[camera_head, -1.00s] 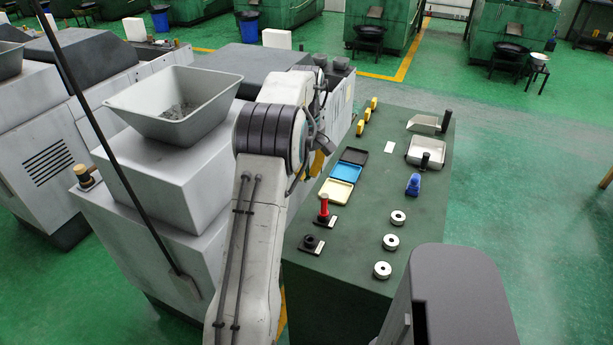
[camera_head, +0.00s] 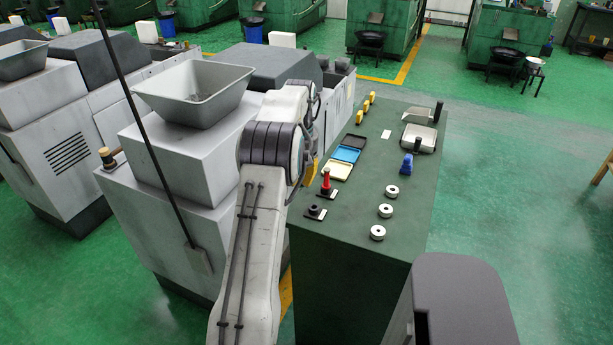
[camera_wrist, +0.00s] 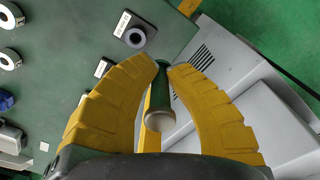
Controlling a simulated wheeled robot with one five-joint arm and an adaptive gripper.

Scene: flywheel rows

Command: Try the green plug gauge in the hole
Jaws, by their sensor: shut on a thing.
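The green plug gauge (camera_wrist: 160,85) is between the yellow fingers of my gripper (camera_wrist: 169,68) in the wrist view. It has a green handle and a pale, round end toward the camera. My gripper is shut on it, beside the bench's near left edge. In the head view my arm hides the gauge, and only a bit of yellow finger shows. Three pale rings with holes (camera_head: 391,191) (camera_head: 385,210) (camera_head: 377,232) lie on the green bench (camera_head: 400,150). I cannot tell which hole is meant. A black holder with a label (camera_head: 316,211) stands near the left edge; it shows in the wrist view (camera_wrist: 135,37).
A red-handled gauge (camera_head: 326,181) stands behind the black holder. A grey machine with a hopper (camera_head: 195,93) stands close on the left.

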